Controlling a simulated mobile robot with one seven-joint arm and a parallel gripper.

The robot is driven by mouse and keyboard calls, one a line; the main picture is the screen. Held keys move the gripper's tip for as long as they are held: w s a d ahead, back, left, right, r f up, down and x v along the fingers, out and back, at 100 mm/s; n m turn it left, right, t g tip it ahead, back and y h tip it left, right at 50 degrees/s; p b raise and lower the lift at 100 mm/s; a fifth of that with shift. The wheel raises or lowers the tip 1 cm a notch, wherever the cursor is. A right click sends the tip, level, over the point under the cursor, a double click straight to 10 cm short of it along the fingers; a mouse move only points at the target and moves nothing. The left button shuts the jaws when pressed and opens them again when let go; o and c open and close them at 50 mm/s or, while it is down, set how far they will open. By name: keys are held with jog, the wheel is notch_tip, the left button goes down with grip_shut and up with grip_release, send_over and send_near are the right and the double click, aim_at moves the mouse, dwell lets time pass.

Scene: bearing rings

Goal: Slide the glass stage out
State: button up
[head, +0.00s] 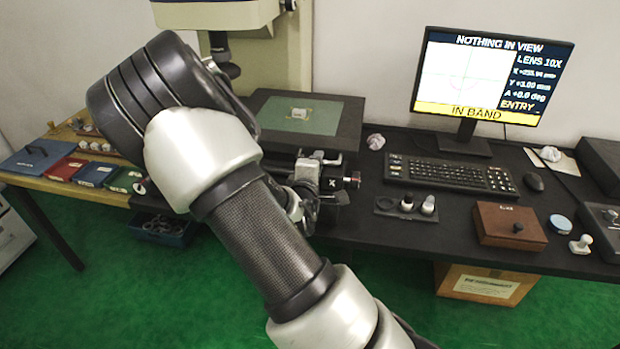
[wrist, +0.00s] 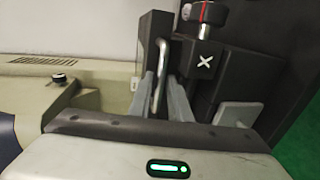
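The glass stage is a dark frame (head: 346,138) with a greenish glass plate (head: 338,117) in it, under the measuring machine's lens (head: 220,55). A small pale block (head: 299,113) lies on the glass. My gripper (head: 309,178) is at the stage's front edge, partly hidden by my arm in the head view. In the wrist view, a thin metal handle (wrist: 159,70) stands between the two grey fingers of my gripper (wrist: 163,90). The fingers are close together around the handle. I cannot tell whether both touch it. A knob with a red band (wrist: 207,13) sits beside the handle.
The monitor (head: 491,80) reads "NOTHING IN VIEW" and "IN BAND". A keyboard (head: 448,173), a small holder with cylinders (head: 405,207) and a wooden box (head: 510,226) occupy the table to the right. Coloured boxes (head: 92,174) lie at left.

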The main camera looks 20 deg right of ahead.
jog(key=p+v, duration=1.2)
jog(key=v, duration=0.4)
